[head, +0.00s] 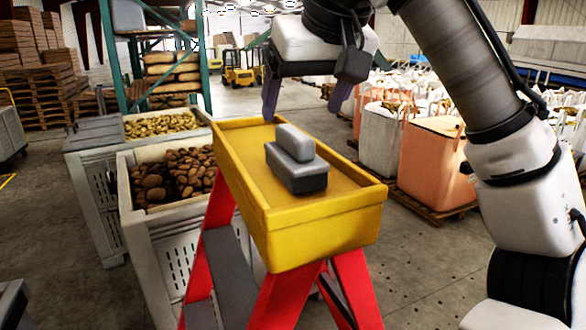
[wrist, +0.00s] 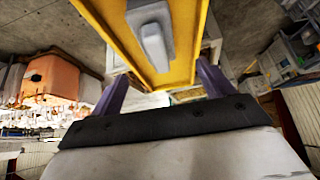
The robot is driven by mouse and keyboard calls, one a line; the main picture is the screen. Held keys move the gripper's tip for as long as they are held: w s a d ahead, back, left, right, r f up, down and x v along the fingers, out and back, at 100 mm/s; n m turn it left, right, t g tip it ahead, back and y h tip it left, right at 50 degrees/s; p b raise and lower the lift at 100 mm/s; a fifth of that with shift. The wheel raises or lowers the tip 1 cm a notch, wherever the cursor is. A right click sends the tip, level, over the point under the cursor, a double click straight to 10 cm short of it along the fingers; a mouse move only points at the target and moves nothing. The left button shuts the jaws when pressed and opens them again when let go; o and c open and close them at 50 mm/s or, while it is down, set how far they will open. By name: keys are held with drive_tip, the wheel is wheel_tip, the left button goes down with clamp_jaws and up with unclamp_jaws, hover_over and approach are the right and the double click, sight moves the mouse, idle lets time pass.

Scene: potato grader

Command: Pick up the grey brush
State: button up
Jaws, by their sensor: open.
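The grey brush (head: 297,178) lies in the yellow tray (head: 318,226), near its middle, with its lighter grey handle block on top of a darker base. My gripper (head: 305,105) is open and empty, with its purple fingers apart, above the far part of the tray. It is apart from the brush and beyond it in the head view. In the wrist view the brush (wrist: 151,36) shows at the top centre, ahead of the fingers of my gripper (wrist: 160,82).
The tray tops a red stepladder (head: 222,200) and has a raised yellow rim. Left of it stand a crate of dark potatoes (head: 140,222) and a crate of yellow ones (head: 93,135). Large bags (head: 430,160) stand on pallets at the right. The brush is alone in the tray.

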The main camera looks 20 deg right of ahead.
sight(294, 132)
drive_tip(key=b+x, duration=0.5)
drive_tip(key=x, duration=0.5)
drive_tip(key=shift+w+d, duration=0.15)
drive_tip(key=shift+w, duration=0.05)
drive_tip(key=shift+c, duration=0.3)
drive_tip(key=c, duration=1.1)
drive_tip(key=shift+r, duration=0.15)
